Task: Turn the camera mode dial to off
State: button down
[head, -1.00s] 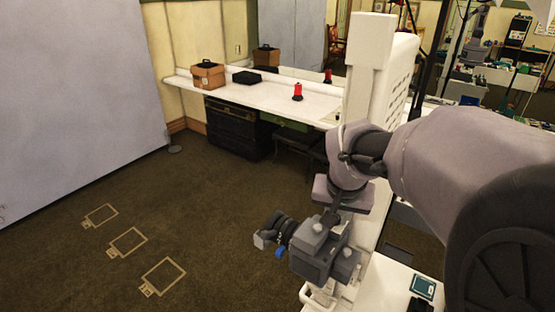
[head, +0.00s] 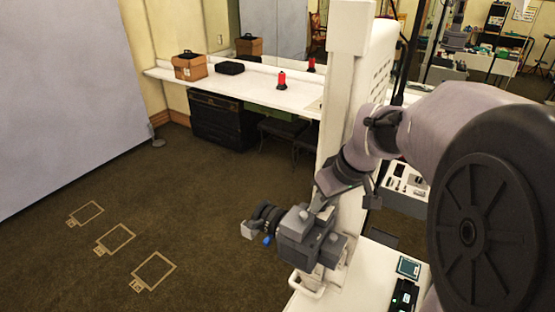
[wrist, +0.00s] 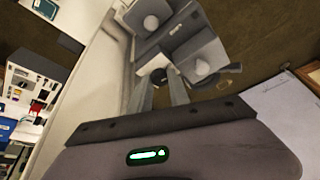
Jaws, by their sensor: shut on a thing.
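The camera (head: 300,245) is a grey boxy body with a dark lens (head: 265,216) facing left, standing over the white counter's front end. In the wrist view the camera body (wrist: 183,42) is at the top, with round grey knobs on its faces. My gripper (head: 319,208) reaches down to the camera's top from the upper right.
The white counter (head: 352,285) bears a small teal-screened device (head: 408,267) and a black device (head: 403,296) at the right. A tall white column (head: 350,90) stands behind my arm. Carpet with taped outlines (head: 115,238) lies open at left.

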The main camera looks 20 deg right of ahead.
jog(key=shift+n, duration=0.3)
jog(key=c, duration=1.2)
grip_release()
jog(key=shift+d, duration=0.15)
jog(key=shift+c, duration=0.2)
